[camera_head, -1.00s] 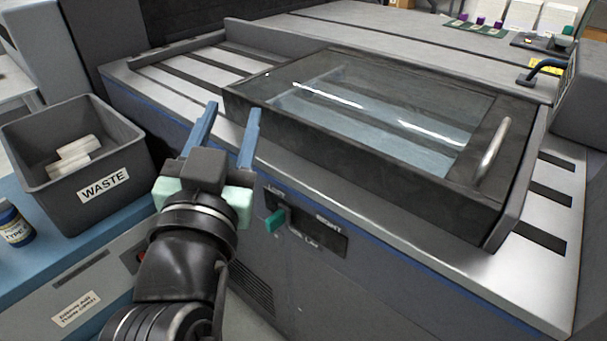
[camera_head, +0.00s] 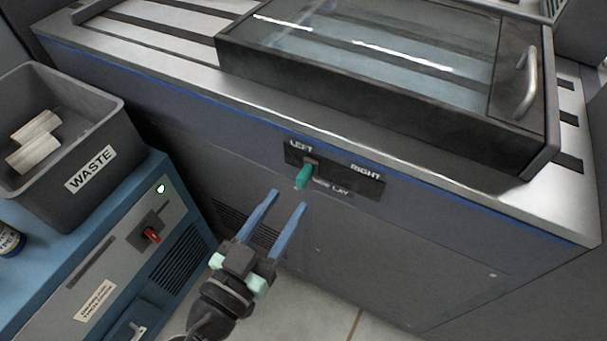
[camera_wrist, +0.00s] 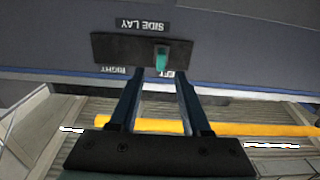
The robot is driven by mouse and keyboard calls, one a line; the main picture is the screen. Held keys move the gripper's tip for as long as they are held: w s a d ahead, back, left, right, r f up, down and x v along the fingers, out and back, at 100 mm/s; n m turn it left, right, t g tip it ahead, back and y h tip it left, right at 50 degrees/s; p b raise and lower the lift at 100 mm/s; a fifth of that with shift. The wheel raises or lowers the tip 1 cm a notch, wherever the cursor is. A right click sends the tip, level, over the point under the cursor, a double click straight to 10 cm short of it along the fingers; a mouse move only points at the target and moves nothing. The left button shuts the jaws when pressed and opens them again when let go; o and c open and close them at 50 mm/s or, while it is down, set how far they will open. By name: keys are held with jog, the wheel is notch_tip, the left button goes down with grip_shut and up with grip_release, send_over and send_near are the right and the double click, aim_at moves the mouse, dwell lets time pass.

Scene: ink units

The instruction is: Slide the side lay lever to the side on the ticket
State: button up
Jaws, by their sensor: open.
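The side lay lever (camera_head: 303,177) is a small teal handle on a dark plate (camera_head: 350,183) on the machine's front side. The plate is marked LEFT, RIGHT and SIDE LAY, and the lever stands near the LEFT end. My gripper (camera_head: 289,199) is open, its two blue fingers pointing up at the lever from just below and in front. In the wrist view the lever (camera_wrist: 160,60) appears just beyond the gap between the fingertips (camera_wrist: 160,74). Nothing is between the fingers, and I see no contact. I see no ticket that I can read in these frames.
A machine with a glass-topped cover (camera_head: 380,95) and a metal handle (camera_head: 528,85) stands above the plate. A grey WASTE bin (camera_head: 95,120) sits on a blue cabinet with a red switch (camera_head: 151,235) at left. The floor (camera_head: 320,310) in front is clear.

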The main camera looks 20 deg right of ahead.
aim_at(299, 184)
jog(key=x, duration=0.7)
jog(key=shift+w+d, duration=0.1)
jog(key=shift+w, duration=0.05)
grip_shut()
dwell(1.2)
